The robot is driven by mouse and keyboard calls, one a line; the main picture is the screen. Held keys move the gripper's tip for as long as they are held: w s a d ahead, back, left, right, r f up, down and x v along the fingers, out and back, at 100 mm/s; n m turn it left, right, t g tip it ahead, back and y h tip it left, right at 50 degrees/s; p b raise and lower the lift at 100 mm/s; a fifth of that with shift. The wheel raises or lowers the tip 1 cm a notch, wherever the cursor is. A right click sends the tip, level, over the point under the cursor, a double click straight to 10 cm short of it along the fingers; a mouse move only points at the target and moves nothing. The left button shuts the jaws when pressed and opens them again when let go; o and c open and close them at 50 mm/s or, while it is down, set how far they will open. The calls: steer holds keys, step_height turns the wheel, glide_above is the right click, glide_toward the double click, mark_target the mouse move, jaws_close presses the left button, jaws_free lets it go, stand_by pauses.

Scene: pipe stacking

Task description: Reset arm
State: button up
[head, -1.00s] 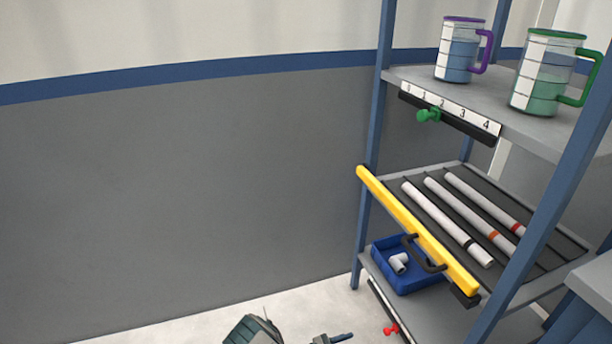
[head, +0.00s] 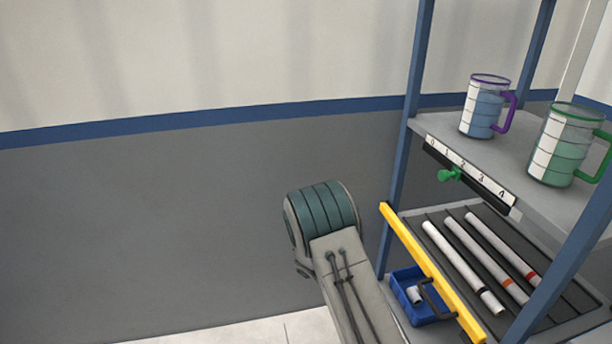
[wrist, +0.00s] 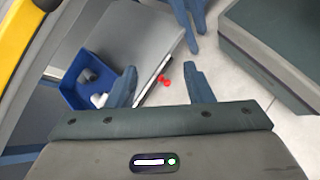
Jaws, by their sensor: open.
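My gripper (wrist: 160,82) shows in the wrist view with its two blue-grey fingers spread apart and nothing between them. It hangs above the floor beside the low shelf with the blue bin (wrist: 72,96). My arm (head: 335,240) reaches up into the bottom middle of the head view, in front of the grey wall and left of the rack. The gripper itself does not show in the head view.
The rack (head: 396,180) stands at right. Its top shelf holds a purple-handled jug (head: 483,112) and a green-handled jug (head: 562,150). Below, three white pipes lie behind a yellow bar (head: 430,270). The bin (head: 412,308) holds white fittings. The wall side at left is clear.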

steer(key=s+r+m+t+y+p, duration=0.2)
steer(key=s+r+p, duration=0.4)
steer(key=r, duration=0.9)
steer(key=s+a+r+m+t+y+p, duration=0.1)
steer(key=s+r+m+y+p, duration=0.3)
steer(key=r, duration=1.1)
steer(key=s+r+m+t+y+p, duration=0.3)
steer(key=s+r+p, duration=0.5)
steer(key=r, duration=0.7)
steer(key=shift+s+a+r+y, duration=0.25)
steer(key=shift+s+a+y, duration=0.2)
steer(key=shift+s, duration=0.4)
